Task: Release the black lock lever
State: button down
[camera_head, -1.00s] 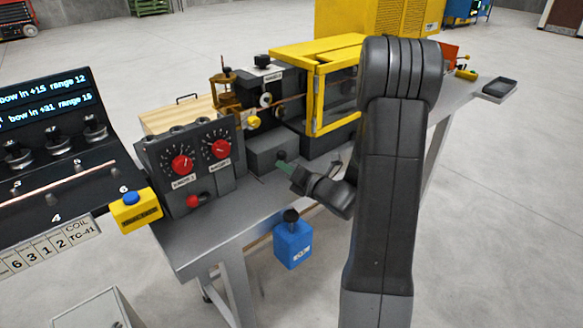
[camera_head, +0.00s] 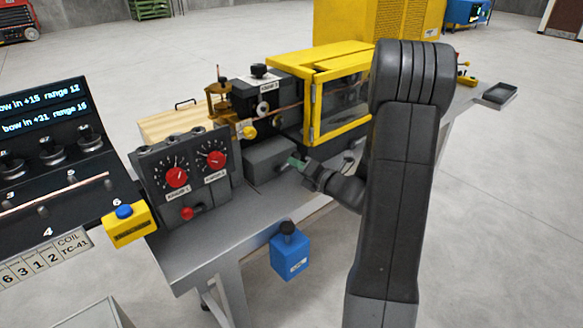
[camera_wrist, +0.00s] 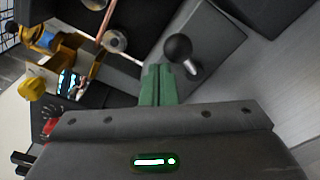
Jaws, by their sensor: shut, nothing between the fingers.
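The black lock lever shows in the wrist view as a black ball knob (camera_wrist: 178,48) on a short pale metal stem, beside a dark grey block. My gripper (camera_wrist: 158,74) has green fingers pressed together, empty, with their tips just below and left of the knob. A small gap seems to part them, but exact contact is unclear. In the head view my gripper (camera_head: 296,163) is at the right end of the grey block (camera_head: 268,158) on the bench. I cannot make out the lever in that view; my gripper or arm may hide it.
A yellow-framed guard (camera_head: 315,95) stands behind my gripper. A control box with red knobs (camera_head: 182,170) is left of the grey block. A blue block (camera_head: 290,255) hangs at the bench's front edge. Bare bench top (camera_head: 215,240) lies in front.

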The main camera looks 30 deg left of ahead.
jog(key=shift+w+d+f, duration=0.1)
jog(key=shift+w+d, duration=0.1)
jog(key=shift+w, duration=0.25)
jog(key=shift+w+d+f, duration=0.1)
jog(key=shift+w+d, duration=0.05)
jog(key=shift+w, duration=0.25)
jog(key=shift+d, duration=0.15)
